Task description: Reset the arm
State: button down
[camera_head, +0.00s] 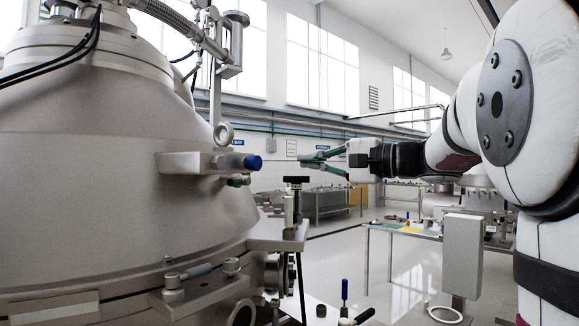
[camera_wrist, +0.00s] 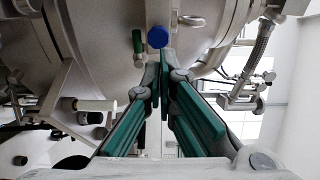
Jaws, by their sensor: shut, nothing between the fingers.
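My gripper (camera_head: 303,160) has green-padded fingers and is held out to the left in mid-air, in the middle of the head view. In the wrist view my gripper (camera_wrist: 161,75) has its fingertips together, with nothing held between them. The large grey disc separator (camera_head: 110,170) fills the left of the head view. A blue-capped knob (camera_head: 253,162) sticks out from its bracket, left of the fingertips and apart from them. The blue knob also shows in the wrist view (camera_wrist: 157,37), just beyond the fingertips.
A black-topped T-handle (camera_head: 296,181) stands below the fingers beside the separator. A work table (camera_head: 400,233) and a grey box on a post (camera_head: 462,255) stand at the right. A blue-handled tool (camera_head: 344,290) stands at the lower front. Open floor lies between.

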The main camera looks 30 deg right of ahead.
jog(key=s+a+f+n+g+h, duration=0.1)
jog(key=s+a+f+n+g, duration=0.1)
jog(key=s+a+f+g, duration=0.35)
jog(key=s+a+f+n+g+h, duration=0.1)
jog(key=s+a+f+n+g, duration=0.15)
jog(key=s+a+f, duration=0.6)
jog(key=s+a+f+n+g+h, duration=0.1)
jog(key=s+f+n+h, duration=0.2)
jog(key=s+f, duration=0.2)
jog(key=s+a+f+n+g+h, duration=0.1)
jog(key=s+f+n+h, duration=0.3)
jog(key=f, duration=0.6)
jog(key=shift+s+a+f, duration=0.15)
jog(key=shift+s+a, duration=0.2)
jog(key=shift+s, duration=0.05)
jog(key=shift+d+n, duration=0.15)
jog(key=shift+n, duration=0.1)
